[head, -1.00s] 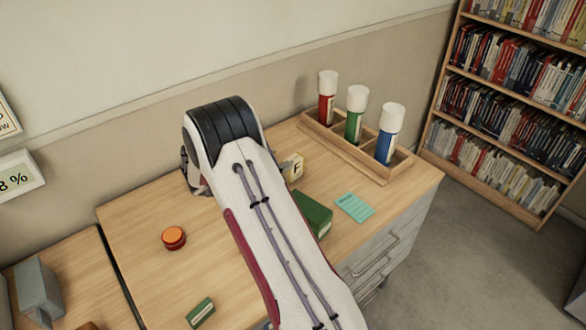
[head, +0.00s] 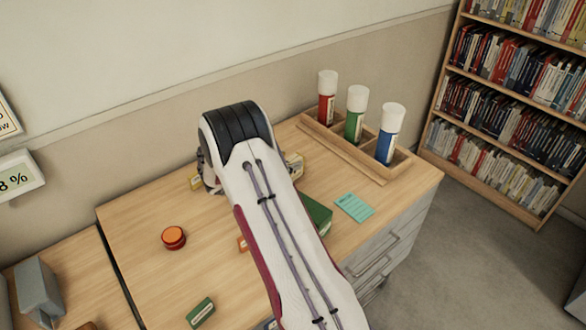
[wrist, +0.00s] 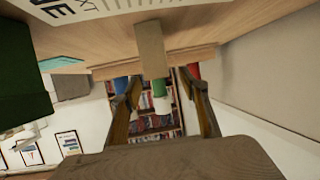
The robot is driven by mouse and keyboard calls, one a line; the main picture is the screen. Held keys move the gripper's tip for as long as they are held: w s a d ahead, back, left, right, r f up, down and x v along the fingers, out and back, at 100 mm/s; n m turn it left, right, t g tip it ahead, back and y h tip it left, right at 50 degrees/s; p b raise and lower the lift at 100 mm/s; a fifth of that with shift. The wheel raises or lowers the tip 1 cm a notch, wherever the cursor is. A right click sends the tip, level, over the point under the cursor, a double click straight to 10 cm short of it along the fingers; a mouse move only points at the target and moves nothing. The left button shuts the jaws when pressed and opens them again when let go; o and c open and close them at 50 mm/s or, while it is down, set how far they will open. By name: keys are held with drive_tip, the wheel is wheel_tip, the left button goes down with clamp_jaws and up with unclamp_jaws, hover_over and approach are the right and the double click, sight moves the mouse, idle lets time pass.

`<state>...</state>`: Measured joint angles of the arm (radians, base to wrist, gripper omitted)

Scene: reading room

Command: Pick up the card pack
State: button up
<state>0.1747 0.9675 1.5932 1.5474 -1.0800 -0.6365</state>
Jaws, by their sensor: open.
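A small cream block-like pack (head: 294,165), whose front showed an F a second ago, stands on the desk just right of my wrist, partly hidden. A small green box with a pale label (head: 201,312) lies at the desk's front. I cannot tell for sure which is the card pack. In the wrist view, which is upside down, a narrow tan upright thing (wrist: 151,50) stands beyond my fingertips, roughly between their lines. My gripper (wrist: 163,92) is open with nothing between its fingers. In the head view my arm hides the fingers.
A wooden tray (head: 345,152) holds red, green and blue tubes at the back right. A larger dark green box (head: 318,212) and a teal card (head: 354,207) lie right of my arm. A round orange thing (head: 174,238) lies left.

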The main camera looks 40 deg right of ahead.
sight(291, 161)
drive_tip(key=shift+x, duration=1.65)
drive_tip(key=shift+f, duration=0.15)
drive_tip(key=c, duration=1.2)
